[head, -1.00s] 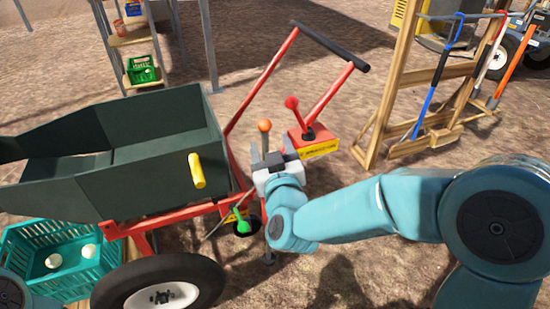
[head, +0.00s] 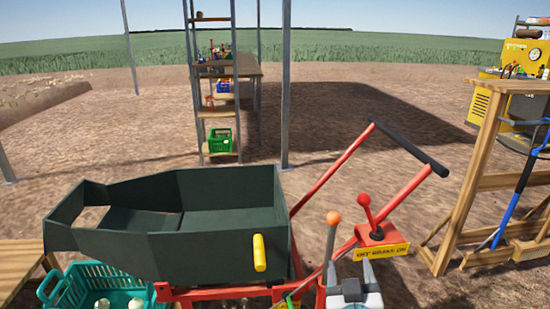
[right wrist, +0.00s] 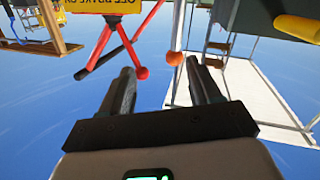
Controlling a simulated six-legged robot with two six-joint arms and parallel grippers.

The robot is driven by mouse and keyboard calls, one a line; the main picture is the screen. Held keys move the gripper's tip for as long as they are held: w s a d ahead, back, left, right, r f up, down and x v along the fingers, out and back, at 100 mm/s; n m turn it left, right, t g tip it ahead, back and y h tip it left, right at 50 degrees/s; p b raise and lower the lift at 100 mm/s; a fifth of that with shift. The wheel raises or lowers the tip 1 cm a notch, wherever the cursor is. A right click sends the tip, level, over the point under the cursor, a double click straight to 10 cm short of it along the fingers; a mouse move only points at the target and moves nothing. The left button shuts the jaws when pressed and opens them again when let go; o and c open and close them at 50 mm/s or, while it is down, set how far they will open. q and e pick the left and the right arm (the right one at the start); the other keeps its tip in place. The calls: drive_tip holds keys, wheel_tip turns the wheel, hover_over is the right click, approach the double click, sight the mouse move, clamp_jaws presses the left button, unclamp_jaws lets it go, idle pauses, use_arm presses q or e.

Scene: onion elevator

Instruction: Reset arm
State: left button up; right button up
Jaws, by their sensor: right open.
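My right gripper (head: 350,272) is at the bottom of the head view, low and right of the cart's dark green tub (head: 210,230). Its two fingers stand apart and point up and away. In the right wrist view the gripper (right wrist: 160,70) is open with nothing between its fingers. An orange-knobbed lever (head: 333,218) stands just beyond it in the head view; its orange knob (right wrist: 174,58) shows near the fingertips in the wrist view. A red-knobbed brake lever (head: 365,203) rises from a red box with a yellow label. My left gripper is not in view.
A teal crate (head: 60,295) with pale onions sits below the tub at left. A yellow handle (head: 259,253) is on the tub's side. The cart's black push bar (head: 408,148) reaches up right. A wooden tool rack (head: 470,190) stands at right. Shelves with a green crate (head: 220,140) stand behind.

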drive_tip(key=s+d+f+g+y, duration=0.1)
drive_tip(key=s+f+g, duration=0.25)
drive_tip(key=f, duration=1.05)
drive_tip(key=s+f+g+y, duration=0.2)
drive_tip(key=f+g, duration=0.2)
drive_tip(key=f, duration=0.9)
drive_tip(key=s+a+f+m+g+y, duration=0.1)
drive_tip(key=s+a+f+g+y, duration=0.1)
drive_tip(key=s+a+f+g, duration=0.45)
drive_tip(key=s+a+f+g+y, duration=0.1)
drive_tip(key=s+f+g+y, duration=0.2)
drive_tip(key=s, duration=0.7)
wheel_tip(320, 180, up, 24)
drive_tip(key=m+p, duration=0.1)
drive_tip(key=p, duration=2.4)
drive_tip(key=shift+s+r+t, duration=0.2)
drive_tip(key=shift+r+t, duration=0.05)
drive_tip(key=shift+t, duration=0.05)
drive_tip(key=shift+a, duration=0.1)
